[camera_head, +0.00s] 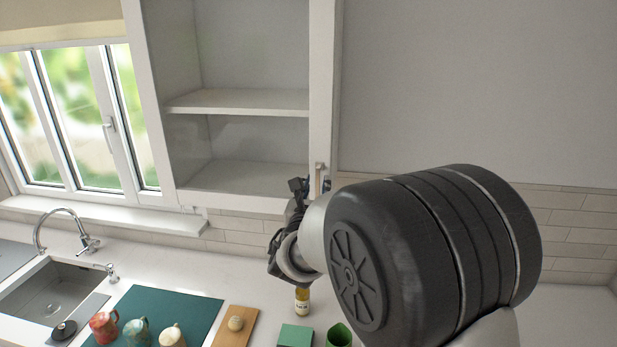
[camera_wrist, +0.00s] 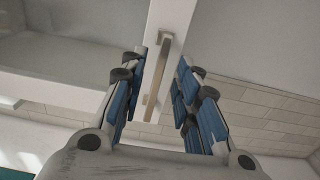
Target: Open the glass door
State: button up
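The glass door (camera_head: 245,135) closes the front of a white-framed wall cabinet in the head view, with shelves visible through it. Its upright bar handle (camera_head: 318,178) is on the right frame strip, near the bottom. In the wrist view, the handle (camera_wrist: 158,75) stands between the two blue-padded fingers of my gripper (camera_wrist: 162,66). The fingers are apart, one on each side of the bar, with a clear gap on the right. In the head view, my gripper (camera_head: 311,186) is at the handle, partly hidden by my arm.
A plain grey panel (camera_head: 480,90) adjoins the door on the right. Below, the counter (camera_head: 230,265) holds mugs on a green mat (camera_head: 190,308), a wooden board (camera_head: 236,333), a small bottle (camera_head: 302,300) and green items. A sink (camera_head: 50,290) and window are on the left.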

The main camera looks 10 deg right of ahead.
aim_at(317, 182)
jog(key=shift+p+x, duration=0.35)
jog(key=shift+x, duration=1.75)
jog(key=shift+c, duration=0.3)
grip_shut()
